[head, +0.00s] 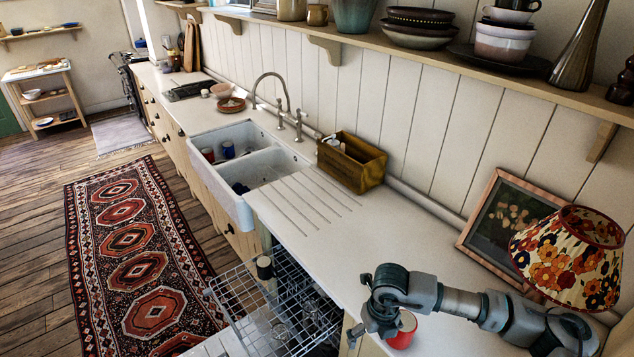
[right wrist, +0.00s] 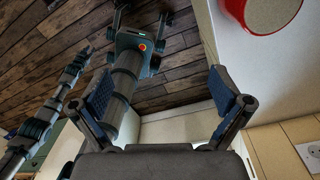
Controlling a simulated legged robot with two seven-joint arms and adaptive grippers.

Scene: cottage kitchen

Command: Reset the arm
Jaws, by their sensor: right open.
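My right arm (head: 465,302) reaches in from the lower right over the white counter in the head view. Its gripper (head: 366,326) hangs at the counter's front edge, beside the dishwasher rack. The right wrist view shows the gripper (right wrist: 160,82) with its two blue-padded fingers spread wide and nothing between them. A red mug (head: 405,332) stands on the counter just right of the gripper, partly hidden by my arm. Its red rim also shows at the top right of the right wrist view (right wrist: 262,28), apart from the fingers.
A dishwasher rack (head: 237,287) stands pulled out below the counter. A patterned lamp (head: 568,258) and a framed picture (head: 505,222) are close behind my arm. A wooden box (head: 352,165) stands near the sink (head: 238,140). The counter's middle (head: 345,235) is clear.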

